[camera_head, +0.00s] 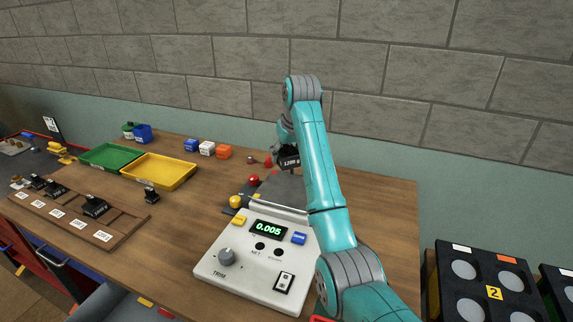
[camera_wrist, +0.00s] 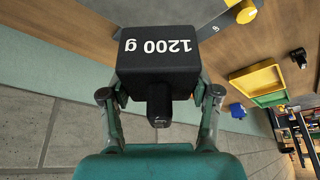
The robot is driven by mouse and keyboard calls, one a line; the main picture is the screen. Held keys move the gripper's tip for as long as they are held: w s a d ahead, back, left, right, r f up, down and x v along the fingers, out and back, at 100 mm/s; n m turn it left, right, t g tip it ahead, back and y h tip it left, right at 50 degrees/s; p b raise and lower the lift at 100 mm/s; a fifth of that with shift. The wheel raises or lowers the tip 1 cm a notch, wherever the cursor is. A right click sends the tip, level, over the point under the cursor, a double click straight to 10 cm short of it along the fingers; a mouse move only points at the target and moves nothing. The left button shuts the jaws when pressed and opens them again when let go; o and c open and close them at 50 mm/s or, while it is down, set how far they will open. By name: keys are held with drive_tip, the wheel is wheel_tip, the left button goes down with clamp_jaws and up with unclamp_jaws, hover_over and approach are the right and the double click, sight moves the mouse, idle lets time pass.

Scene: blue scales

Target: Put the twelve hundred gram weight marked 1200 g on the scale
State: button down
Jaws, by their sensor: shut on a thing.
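My gripper (camera_wrist: 160,105) is shut on the black weight marked 1200 g (camera_wrist: 157,62), with one finger on each side of it in the wrist view. In the head view the weight (camera_head: 289,161) is at the end of my arm, over or beside the far part of the scale's grey plate (camera_head: 275,188). I cannot tell whether the weight touches the plate. The scale (camera_head: 250,262) is white, with a green display (camera_head: 269,229) reading 0.005. My arm hides part of the plate and the scale's right side.
A wooden rack (camera_head: 75,212) with several black weights stands at the left. A smaller black weight (camera_head: 151,195) sits on the table. Yellow (camera_head: 160,172) and green (camera_head: 108,157) trays lie behind. Coloured blocks (camera_head: 207,149) stand near the wall, and red and yellow knobs (camera_head: 236,202) sit beside the scale.

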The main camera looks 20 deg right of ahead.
sight(285, 185)
drive_tip(key=shift+f, duration=4.3)
drive_tip(key=shift+c, duration=1.2)
unclamp_jaws()
drive_tip(key=shift+f, duration=0.25)
